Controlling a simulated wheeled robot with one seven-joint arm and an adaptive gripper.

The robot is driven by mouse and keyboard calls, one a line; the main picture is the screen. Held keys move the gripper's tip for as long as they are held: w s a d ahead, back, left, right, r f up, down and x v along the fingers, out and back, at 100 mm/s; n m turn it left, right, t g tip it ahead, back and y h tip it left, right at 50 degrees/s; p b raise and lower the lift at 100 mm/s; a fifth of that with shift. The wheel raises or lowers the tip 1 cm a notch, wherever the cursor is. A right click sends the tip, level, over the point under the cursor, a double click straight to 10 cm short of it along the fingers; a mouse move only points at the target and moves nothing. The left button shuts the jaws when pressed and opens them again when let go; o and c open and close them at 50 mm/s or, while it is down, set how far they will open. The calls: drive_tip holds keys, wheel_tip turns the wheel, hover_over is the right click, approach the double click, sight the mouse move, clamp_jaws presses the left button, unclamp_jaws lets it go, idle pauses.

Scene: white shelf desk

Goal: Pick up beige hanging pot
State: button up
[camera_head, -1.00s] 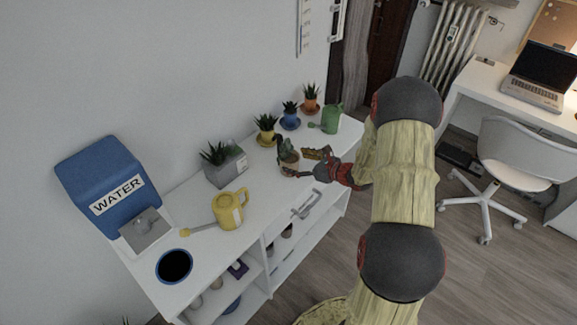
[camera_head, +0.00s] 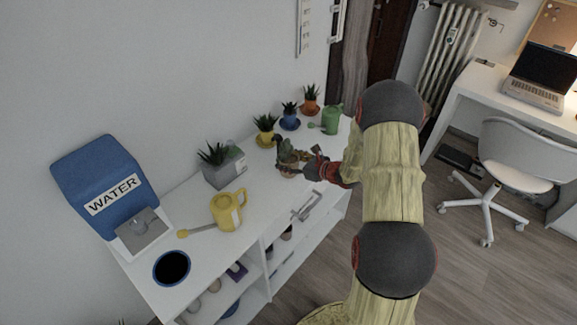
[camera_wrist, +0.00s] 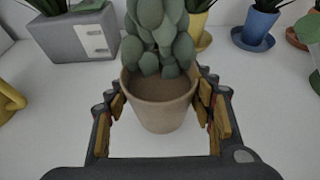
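The beige pot (camera_wrist: 160,108) holds a green leafy plant and stands upright on the white desk top. In the wrist view it sits between the two fingers of my gripper (camera_wrist: 162,108). The fingers are spread, one at each side of the pot, very close to its wall; I cannot tell whether they touch it. In the head view my gripper (camera_head: 297,164) reaches in from the right at the pot's height, and the plant (camera_head: 285,150) shows above it. My gripper largely hides the pot there.
A grey planter (camera_head: 222,168) and a yellow watering can (camera_head: 227,212) stand left of the pot. Yellow (camera_head: 265,138), blue (camera_head: 290,122) and orange (camera_head: 310,107) pots and a green watering can (camera_head: 331,120) stand behind. The desk's front edge is near my arm.

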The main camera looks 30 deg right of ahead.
drive_tip(key=c, duration=1)
drive_tip(key=shift+r, duration=0.2)
